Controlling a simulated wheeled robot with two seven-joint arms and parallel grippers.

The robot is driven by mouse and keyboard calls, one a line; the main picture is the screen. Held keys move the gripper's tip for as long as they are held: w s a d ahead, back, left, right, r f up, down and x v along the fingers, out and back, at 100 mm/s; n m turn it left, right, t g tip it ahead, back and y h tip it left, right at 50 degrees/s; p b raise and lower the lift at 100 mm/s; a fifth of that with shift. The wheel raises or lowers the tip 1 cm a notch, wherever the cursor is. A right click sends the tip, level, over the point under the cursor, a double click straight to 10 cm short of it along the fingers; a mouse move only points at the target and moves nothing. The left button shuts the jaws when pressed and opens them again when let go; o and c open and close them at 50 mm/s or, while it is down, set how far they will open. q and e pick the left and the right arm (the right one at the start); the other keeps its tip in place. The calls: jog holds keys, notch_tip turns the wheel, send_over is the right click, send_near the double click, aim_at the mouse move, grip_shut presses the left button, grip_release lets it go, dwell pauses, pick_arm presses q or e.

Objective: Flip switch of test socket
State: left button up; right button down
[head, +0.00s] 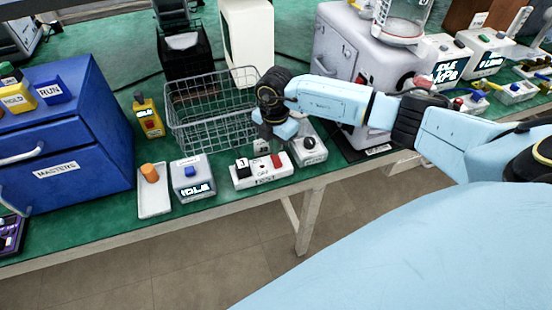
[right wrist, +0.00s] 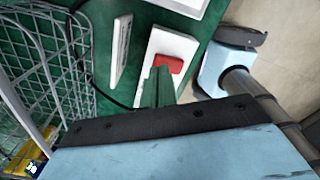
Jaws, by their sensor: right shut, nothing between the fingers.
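The test socket (head: 259,183) is a white block with a TEST label at the table's front edge. It has a black part on its left and a red rocker switch (head: 278,161) on its right. In the right wrist view the red switch (right wrist: 170,63) sits on the white block (right wrist: 190,44), just beyond the tip of my right gripper (right wrist: 160,75). My right gripper (head: 264,141) is shut and empty, just behind and above the socket in the head view. Contact with the switch cannot be told. My left gripper is not in view.
A wire basket (head: 205,125) stands behind the socket, close to my right gripper. An IDLE box (head: 192,187) stands left of the socket, and a white box with a black knob (head: 310,146) stands right. A blue MASTERS cabinet (head: 75,140) is at left.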

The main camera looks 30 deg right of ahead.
jog(key=shift+f+b, duration=0.65)
jog(key=shift+f, duration=0.4)
dwell(0.7)
jog(key=shift+r, duration=0.1)
notch_tip(320, 180, up, 7)
jog(key=p, duration=0.6)
dwell(0.6)
